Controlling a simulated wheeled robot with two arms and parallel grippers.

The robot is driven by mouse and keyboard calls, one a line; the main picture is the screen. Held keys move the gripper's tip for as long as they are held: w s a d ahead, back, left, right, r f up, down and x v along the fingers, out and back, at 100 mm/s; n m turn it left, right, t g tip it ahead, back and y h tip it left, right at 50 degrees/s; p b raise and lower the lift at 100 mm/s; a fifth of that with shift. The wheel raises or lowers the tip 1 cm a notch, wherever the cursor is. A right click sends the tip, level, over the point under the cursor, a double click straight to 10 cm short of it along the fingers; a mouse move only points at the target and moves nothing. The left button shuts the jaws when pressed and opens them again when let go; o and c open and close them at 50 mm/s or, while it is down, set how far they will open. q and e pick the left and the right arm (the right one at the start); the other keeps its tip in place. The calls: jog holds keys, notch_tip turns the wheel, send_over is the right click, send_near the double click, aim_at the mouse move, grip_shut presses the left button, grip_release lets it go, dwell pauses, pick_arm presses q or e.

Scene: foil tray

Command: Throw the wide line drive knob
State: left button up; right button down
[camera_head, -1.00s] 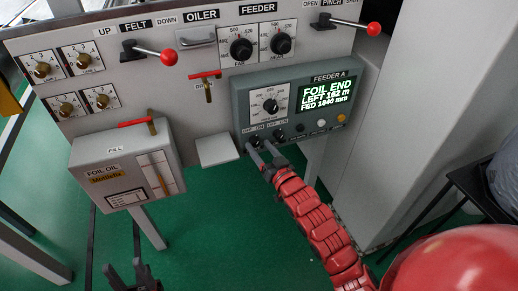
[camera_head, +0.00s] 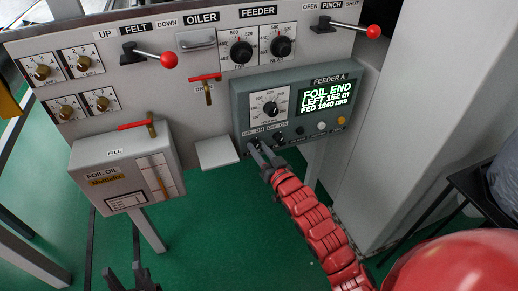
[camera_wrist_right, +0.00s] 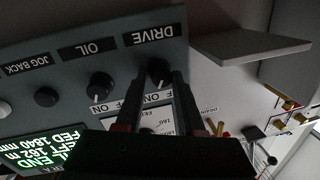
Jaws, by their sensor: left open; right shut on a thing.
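The DRIVE knob (camera_wrist_right: 158,70) is a small black rotary knob with OFF and ON marks on the grey feeder box. In the head view the DRIVE knob (camera_head: 254,143) is the left one of two along the box's lower edge. My right gripper (camera_head: 261,148) reaches it from below, its arm coming from the lower right. In the right wrist view the right gripper's fingers (camera_wrist_right: 160,76) stand on either side of the knob, shut on it. The knob's exact pointer direction is hard to read. My left gripper (camera_head: 133,271) is open and empty at the bottom left.
The OIL knob (camera_wrist_right: 100,86) is close beside. The feeder box (camera_head: 240,100) has a dial and a screen reading FOIL END. A white ledge (camera_head: 216,152) and the foil oil box (camera_head: 120,178) are to the left. Red-ball levers stick out above.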

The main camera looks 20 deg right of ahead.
jog(key=shift+n, duration=0.4)
jog(key=shift+r+n+p, duration=0.15)
jog(key=shift+n+p, duration=0.5)
jog(key=shift+n, duration=0.25)
jog(key=n+p, duration=0.1)
jog(key=n, duration=0.2)
jog(key=shift+a+g+h, duration=0.15)
jog(key=shift+g+h, duration=0.15)
jog(key=shift+g, duration=0.1)
jog(key=n+p, duration=0.1)
jog(key=n, duration=0.2)
jog(key=shift+n+h, duration=0.4)
jog(key=shift+n, duration=0.8)
jog(key=c, duration=0.5)
grip_release()
